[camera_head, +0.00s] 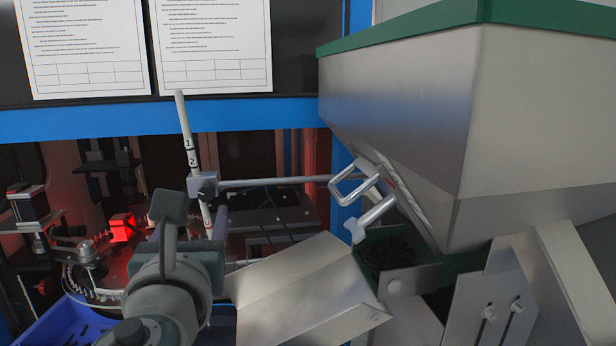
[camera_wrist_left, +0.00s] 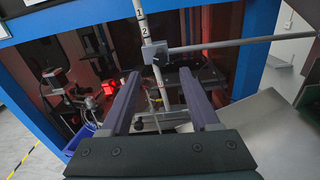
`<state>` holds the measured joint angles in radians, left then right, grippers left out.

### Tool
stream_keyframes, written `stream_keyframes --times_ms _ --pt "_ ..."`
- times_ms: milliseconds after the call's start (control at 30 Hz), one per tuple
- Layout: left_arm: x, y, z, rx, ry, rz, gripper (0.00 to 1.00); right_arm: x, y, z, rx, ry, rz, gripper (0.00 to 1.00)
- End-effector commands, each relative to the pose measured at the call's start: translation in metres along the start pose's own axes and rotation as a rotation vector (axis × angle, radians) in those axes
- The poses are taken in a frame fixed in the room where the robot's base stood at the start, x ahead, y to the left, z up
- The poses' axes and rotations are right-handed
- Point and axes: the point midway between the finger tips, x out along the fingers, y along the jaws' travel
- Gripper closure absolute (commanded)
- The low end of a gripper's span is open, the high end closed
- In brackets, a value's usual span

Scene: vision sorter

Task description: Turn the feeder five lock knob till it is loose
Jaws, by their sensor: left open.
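A pale upright rod marked with numbers (camera_head: 186,125) carries a small grey clamp block (camera_head: 203,186), with a horizontal bar (camera_head: 270,182) running right from it. In the left wrist view the clamp block (camera_wrist_left: 156,53) lies ahead, between and beyond my open left gripper's fingertips (camera_wrist_left: 160,76). Nothing is held between the fingers. In the head view my left gripper (camera_head: 192,232) is seen from behind, just below the clamp, its fingers partly hidden. A silver winged bolt (camera_head: 372,218) is under the hopper. No label shows which part is feeder five's lock knob. My right gripper is out of view.
The big metal hopper (camera_head: 400,110) with a green rim fills the upper right. A metal chute (camera_head: 300,290) lies right of my gripper, beside a green-lined trough of dark parts (camera_head: 388,255). Red-lit machinery (camera_head: 122,226) and a blue bin (camera_head: 60,325) are left.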

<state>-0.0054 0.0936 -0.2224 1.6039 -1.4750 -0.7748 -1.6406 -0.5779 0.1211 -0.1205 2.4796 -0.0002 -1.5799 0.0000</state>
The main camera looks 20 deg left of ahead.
Motion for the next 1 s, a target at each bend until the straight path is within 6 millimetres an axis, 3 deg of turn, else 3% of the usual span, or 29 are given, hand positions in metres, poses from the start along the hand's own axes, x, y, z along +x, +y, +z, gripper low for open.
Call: stream_keyframes --times_ms 200,400,833,1000 --pt "0.041 0.000 0.002 -0.002 -0.001 0.001 0.38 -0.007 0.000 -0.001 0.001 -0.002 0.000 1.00" --pt "0.065 0.000 0.001 -0.004 -0.001 0.001 0.38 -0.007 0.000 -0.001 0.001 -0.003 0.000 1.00" --pt "0.073 0.000 0.000 -0.006 0.001 0.000 0.38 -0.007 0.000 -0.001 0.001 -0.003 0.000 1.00" --pt "0.073 0.000 0.000 -0.006 0.001 0.000 0.57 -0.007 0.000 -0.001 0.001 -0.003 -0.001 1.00"
